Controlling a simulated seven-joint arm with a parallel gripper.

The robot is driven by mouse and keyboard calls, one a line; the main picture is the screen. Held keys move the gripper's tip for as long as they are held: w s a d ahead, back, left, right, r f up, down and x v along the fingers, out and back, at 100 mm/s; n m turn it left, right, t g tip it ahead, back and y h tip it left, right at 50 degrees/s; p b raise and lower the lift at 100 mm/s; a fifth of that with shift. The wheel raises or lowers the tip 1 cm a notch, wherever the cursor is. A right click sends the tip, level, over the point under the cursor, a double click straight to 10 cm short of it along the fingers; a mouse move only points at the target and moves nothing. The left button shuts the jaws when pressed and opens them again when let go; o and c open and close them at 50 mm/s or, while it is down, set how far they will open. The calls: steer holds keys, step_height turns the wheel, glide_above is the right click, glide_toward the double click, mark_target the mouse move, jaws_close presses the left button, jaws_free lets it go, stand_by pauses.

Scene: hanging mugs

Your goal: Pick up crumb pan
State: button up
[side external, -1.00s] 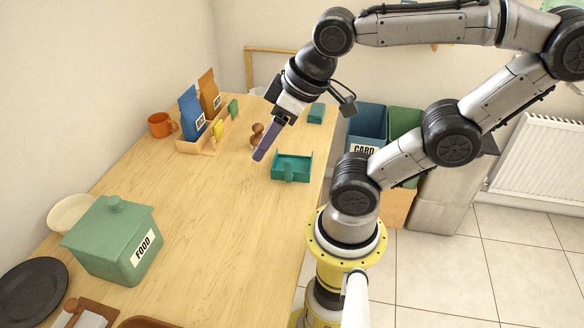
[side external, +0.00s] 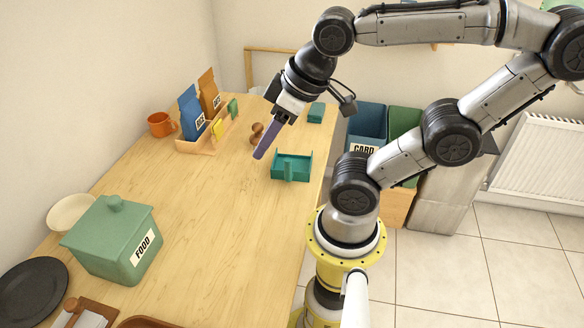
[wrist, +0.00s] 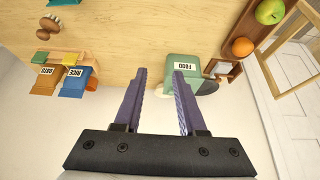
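The crumb pan appears to be the teal open tray with a short handle (side external: 291,166) on the wooden table, near the table's right edge in the side view.
A brown wooden knobbed object (side external: 256,133) and a teal block (side external: 316,112) lie behind the pan. A wooden rack with packets (side external: 207,138) and an orange mug (side external: 161,124) stand at the back left. A green FOOD box (side external: 113,240) is at the front left. The middle table is clear.

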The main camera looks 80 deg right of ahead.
steer(key=w+d+r+m, duration=0.3)
steer(key=w+m, duration=0.2)
steer(key=w, duration=0.3)
steer(key=m+g, duration=0.6)
steer(key=m, duration=0.6)
glide_above(274, 160)
step_height(274, 160, down, 20)
step_height(274, 160, down, 13)
steer(key=shift+w+d+f, duration=0.1)
steer(key=shift+f, duration=0.1)
jaws_close()
steer(key=shift+r, duration=0.1)
